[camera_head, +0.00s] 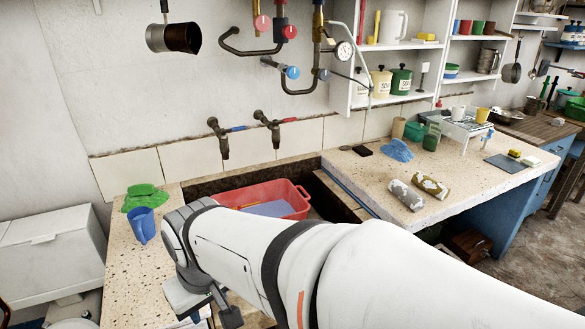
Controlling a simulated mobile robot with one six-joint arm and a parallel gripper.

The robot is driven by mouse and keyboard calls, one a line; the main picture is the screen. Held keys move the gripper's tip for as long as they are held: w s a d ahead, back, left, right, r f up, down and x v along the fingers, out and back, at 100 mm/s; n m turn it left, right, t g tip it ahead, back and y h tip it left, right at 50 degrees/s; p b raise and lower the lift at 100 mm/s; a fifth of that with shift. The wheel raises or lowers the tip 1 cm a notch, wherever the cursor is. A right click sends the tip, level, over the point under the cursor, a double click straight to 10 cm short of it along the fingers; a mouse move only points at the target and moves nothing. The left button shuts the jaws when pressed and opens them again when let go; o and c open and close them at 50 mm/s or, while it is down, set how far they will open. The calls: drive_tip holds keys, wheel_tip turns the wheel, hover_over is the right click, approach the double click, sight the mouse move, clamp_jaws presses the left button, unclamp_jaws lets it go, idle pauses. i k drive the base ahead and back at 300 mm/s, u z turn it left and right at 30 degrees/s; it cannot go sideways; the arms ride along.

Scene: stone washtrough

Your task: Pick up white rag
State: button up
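My gripper (207,304) hangs low over the left stone counter, at the bottom of the view. Its dark parts show below the wrist, but I cannot tell whether its fingers are open or shut. I cannot make out a white rag for certain. A small pale patch (197,319) shows just below the gripper at the bottom edge, too cut off to name. A green rag (145,196) lies crumpled at the back of the left counter. A blue rag (397,150) lies on the right counter. My arm hides much of the front.
A red basin (262,193) sits in the trough, below two taps (272,127). Two mottled rolls (406,194) lie on the right counter. A white bin (52,250) stands at left.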

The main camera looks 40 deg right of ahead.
sight(410, 197)
drive_tip(key=z, duration=3.5)
drive_tip(key=k, duration=1)
drive_tip(key=u, duration=0.95)
drive_tip(key=i, duration=1)
